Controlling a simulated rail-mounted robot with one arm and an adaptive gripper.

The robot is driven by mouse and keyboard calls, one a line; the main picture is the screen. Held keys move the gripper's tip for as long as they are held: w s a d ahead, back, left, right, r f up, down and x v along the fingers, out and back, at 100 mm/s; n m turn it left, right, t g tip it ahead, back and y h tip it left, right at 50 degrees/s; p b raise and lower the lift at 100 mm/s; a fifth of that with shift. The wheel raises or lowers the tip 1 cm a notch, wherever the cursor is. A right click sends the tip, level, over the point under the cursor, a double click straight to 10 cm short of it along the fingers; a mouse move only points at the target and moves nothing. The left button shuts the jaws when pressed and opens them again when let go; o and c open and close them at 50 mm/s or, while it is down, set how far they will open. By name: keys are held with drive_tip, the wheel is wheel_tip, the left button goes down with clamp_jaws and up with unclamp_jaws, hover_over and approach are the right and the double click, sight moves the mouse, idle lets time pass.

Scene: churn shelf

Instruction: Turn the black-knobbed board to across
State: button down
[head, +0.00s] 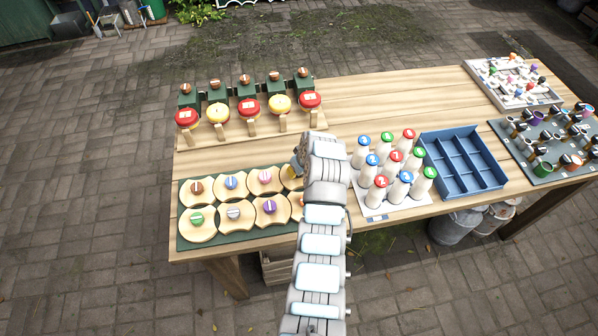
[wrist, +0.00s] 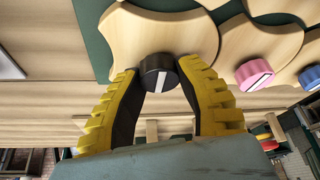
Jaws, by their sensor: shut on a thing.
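The black knob (wrist: 158,74) with a white stripe sits on a pale wooden board (wrist: 150,32) in the wrist view. The stripe points up and down in that picture. My gripper (wrist: 161,68) has its yellow-ribbed fingers closed on the knob, one on each side. In the head view my gripper (head: 297,166) is mostly behind my arm, at the right end of the back row of boards. Only a sliver of the board (head: 288,172) shows there, and its knob is hidden.
Boards with brown, blue and pink knobs (head: 265,176) stand in the same row, close beside it. Green-, grey- and purple-knobbed boards (head: 269,207) are in front. Capped bottles (head: 395,170) and a blue crate (head: 462,160) stand right. A rack of red and yellow discs (head: 249,109) is behind.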

drive_tip(key=shift+f, duration=0.1)
idle(0.3)
drive_tip(key=c, duration=0.6)
unclamp_jaws()
drive_tip(key=shift+c, duration=0.2)
drive_tip(key=v, duration=1.2)
